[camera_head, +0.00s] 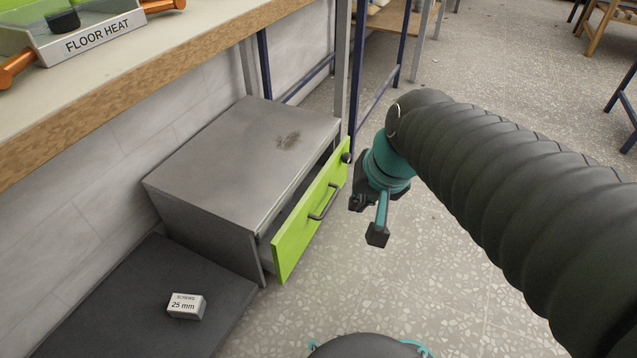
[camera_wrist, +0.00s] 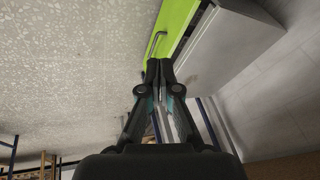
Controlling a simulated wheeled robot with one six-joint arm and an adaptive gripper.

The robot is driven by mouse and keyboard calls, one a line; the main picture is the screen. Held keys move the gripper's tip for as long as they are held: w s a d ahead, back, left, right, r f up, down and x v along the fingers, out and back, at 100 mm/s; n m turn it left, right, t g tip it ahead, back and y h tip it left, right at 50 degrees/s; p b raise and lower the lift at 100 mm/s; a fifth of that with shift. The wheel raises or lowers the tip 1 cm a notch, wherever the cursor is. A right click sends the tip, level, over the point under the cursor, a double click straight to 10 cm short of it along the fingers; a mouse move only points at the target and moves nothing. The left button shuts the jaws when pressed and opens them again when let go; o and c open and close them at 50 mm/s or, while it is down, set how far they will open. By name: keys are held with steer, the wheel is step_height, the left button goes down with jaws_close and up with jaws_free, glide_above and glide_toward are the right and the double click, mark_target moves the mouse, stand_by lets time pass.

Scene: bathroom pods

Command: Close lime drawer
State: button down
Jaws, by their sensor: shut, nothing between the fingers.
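The lime drawer (camera_head: 310,212) sticks out partway from a grey metal cabinet (camera_head: 240,160), with a dark gap behind its front. Its dark bar handle (camera_head: 323,203) is in the middle of the front.
A workbench (camera_head: 140,85) carrying a FLOOR HEAT box (camera_head: 90,35) overhangs on the left. Blue bench legs (camera_head: 358,80) stand behind the drawer. A small screws box (camera_head: 186,306) lies on a dark mat (camera_head: 125,300). The speckled floor (camera_head: 440,270) before the drawer is clear.

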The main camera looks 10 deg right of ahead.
steer(key=w+d+f+m+y+p, duration=0.1)
steer(key=w+f+m, duration=0.25)
steer(key=w, duration=0.25)
steer(key=w+d+f+m+g+y+p, duration=0.1)
steer(key=w+f+m+y, duration=0.1)
steer(key=w+m, duration=0.35)
steer(key=w+d+f+m+y+p, duration=0.1)
steer(key=w+f+m, duration=0.15)
steer(key=w, duration=0.55)
steer(key=w+d+f+m+y, duration=0.1)
steer(key=w+d+f+m, duration=0.2)
steer(key=w+f+m, duration=0.3)
steer(key=m+t+p, duration=0.1)
steer(key=m+t, duration=0.1)
steer(key=m, duration=0.2)
glide_toward(318, 187)
step_height(318, 187, down, 5)
steer(key=shift+w+a+y+p, duration=0.3)
steer(key=shift+w+a, duration=0.6)
steer(key=shift+w, duration=0.2)
steer(key=shift+w+a, duration=0.4)
steer(key=shift+a, duration=0.1)
